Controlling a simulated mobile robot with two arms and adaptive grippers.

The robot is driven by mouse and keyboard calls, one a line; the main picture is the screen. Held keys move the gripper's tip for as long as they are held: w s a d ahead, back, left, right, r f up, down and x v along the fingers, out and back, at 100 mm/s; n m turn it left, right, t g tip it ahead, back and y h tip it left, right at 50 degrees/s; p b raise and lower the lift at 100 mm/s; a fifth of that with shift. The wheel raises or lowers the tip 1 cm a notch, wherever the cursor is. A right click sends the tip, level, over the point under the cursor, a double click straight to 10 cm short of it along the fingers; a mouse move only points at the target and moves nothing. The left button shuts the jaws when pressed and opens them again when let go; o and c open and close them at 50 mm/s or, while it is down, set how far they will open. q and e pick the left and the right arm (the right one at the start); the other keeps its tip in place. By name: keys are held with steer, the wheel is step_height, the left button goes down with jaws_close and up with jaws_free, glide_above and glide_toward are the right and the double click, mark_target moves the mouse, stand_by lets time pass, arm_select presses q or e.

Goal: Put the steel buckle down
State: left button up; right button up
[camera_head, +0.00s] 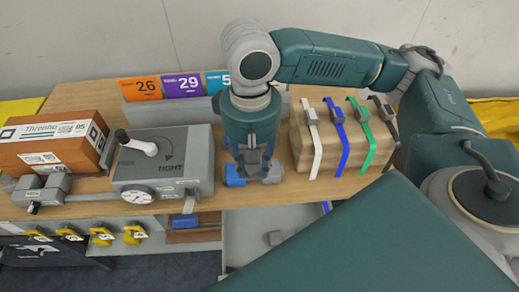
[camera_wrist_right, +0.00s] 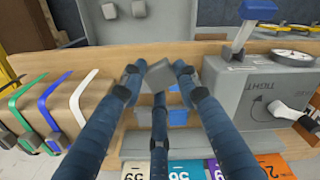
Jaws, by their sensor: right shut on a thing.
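My right gripper (camera_head: 252,165) points down over the wooden table, between the grey tensioning device and the strap block. In the right wrist view its fingers (camera_wrist_right: 158,80) are closed around a small grey steel buckle (camera_wrist_right: 160,75), which appears tilted between the fingertips. Beneath or just behind it, blue pieces (camera_wrist_right: 178,117) show on the table; one blue piece (camera_head: 235,173) also shows beside the gripper in the head view. The gap between buckle and table cannot be judged. My left gripper is in neither view.
A tensioner (camera_head: 195,183) with lever and dial stands left, beside a labelled carton (camera_head: 62,140). White, blue, green and black straps hang over a wooden block (camera_head: 326,145) at right. Numbered cards (camera_head: 141,88) stand behind.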

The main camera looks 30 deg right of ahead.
arm_select(q)
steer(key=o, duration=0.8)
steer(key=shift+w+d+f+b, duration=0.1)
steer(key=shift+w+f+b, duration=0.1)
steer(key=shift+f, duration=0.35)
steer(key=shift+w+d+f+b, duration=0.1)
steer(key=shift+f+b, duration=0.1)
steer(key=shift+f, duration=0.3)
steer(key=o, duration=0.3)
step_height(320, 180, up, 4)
steer(key=p, duration=0.4)
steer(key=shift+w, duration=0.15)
arm_select(e)
steer(key=w+d+r+m, duration=0.2)
steer(key=w+r, duration=0.1)
steer(key=w, duration=0.4)
steer(key=w+d+r+m, duration=0.2)
steer(key=w+r+m, duration=0.1)
steer(key=w, duration=0.5)
steer(key=shift+d, duration=0.3)
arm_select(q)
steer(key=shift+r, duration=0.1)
